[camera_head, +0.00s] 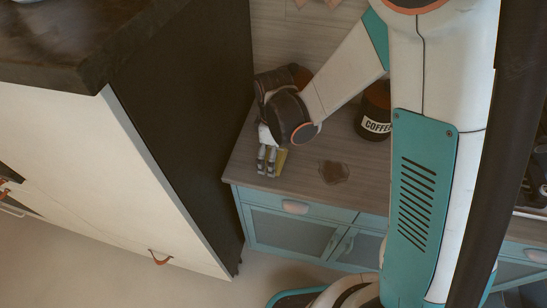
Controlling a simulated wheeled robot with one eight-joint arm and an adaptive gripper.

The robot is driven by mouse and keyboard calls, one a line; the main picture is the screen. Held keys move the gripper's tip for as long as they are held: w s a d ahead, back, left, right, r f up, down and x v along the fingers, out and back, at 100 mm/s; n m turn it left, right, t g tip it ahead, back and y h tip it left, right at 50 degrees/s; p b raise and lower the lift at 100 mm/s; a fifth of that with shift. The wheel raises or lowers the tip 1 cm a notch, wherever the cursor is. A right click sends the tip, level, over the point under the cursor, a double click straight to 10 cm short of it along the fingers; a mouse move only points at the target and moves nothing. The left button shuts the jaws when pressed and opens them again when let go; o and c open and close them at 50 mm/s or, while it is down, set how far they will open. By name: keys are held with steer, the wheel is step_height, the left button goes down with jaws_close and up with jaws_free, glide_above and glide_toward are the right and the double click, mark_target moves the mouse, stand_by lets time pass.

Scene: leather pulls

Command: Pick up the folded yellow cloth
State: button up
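My gripper (266,169) points down over the wooden counter, near its front left corner. Its two grey fingers show side by side with a small gap, and I cannot tell whether they are open or shut on anything. A small yellow patch, likely the folded yellow cloth (282,158), shows just right of and behind the fingers. Most of it is hidden by my gripper and wrist, so I cannot tell whether they touch.
A dark coffee canister (375,122) stands on the wooden counter (240,165), right of my wrist. A brownish translucent item (333,172) lies near the front edge. A tall dark panel (190,100) rises close on the left. Teal drawers (290,230) are below.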

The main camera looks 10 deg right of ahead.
steer(key=c, duration=0.5)
step_height(320, 180, up, 20)
steer(key=p, duration=1.3)
steer(key=shift+f, duration=0.1)
